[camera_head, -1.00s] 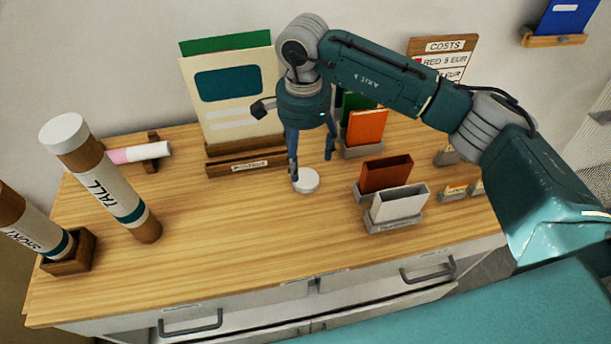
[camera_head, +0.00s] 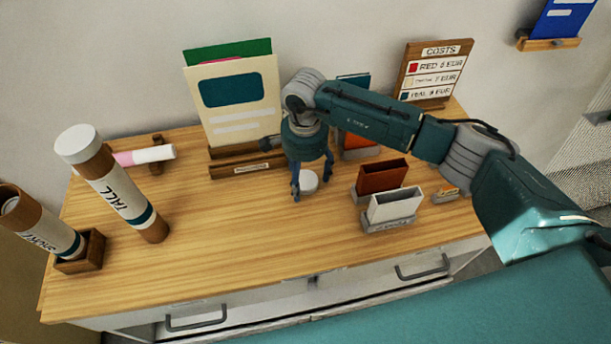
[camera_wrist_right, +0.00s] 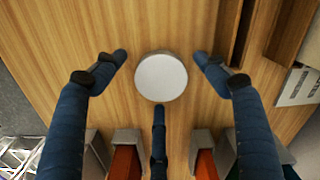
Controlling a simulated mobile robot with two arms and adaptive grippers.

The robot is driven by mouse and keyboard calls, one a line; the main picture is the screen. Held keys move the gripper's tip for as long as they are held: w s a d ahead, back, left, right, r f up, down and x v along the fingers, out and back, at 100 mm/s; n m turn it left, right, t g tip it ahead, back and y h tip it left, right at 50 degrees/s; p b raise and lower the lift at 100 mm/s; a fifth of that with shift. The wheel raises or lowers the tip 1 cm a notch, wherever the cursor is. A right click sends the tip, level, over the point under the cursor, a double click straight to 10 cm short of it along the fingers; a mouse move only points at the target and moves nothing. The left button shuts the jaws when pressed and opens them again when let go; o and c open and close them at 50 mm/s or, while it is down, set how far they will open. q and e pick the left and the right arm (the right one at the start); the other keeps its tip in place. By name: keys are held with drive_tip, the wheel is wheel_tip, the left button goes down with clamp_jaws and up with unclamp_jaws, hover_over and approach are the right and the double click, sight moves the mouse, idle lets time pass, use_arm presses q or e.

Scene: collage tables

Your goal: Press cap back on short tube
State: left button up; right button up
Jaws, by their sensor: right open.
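The white round cap (camera_head: 309,182) lies on the wooden table top. In the right wrist view the cap (camera_wrist_right: 161,77) sits between the spread fingers, with wood showing between it and the side fingers. My right gripper (camera_head: 311,188) is open and points down over the cap. The short tube (camera_head: 39,222) stands tilted in a small wooden holder (camera_head: 93,252) at the left, and its upper end shows an open dark mouth. My left gripper is not in view.
A tall tube (camera_head: 122,192) with a white cap stands right of the short tube. A pink and white roll (camera_head: 150,155) rests on a stand behind it. Card holders (camera_head: 391,208) stand right of my gripper. The table's middle is clear.

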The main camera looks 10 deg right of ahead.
sight(305, 180)
drive_tip(key=shift+f, duration=0.1)
drive_tip(key=shift+c, duration=0.2)
drive_tip(key=c, duration=0.8)
drive_tip(key=shift+w+r+b, duration=0.1)
drive_tip(key=shift+r+b, duration=0.3)
drive_tip(key=shift+r, duration=0.35)
drive_tip(key=shift+r+b, duration=2.65)
drive_tip(key=shift+r, duration=6.65)
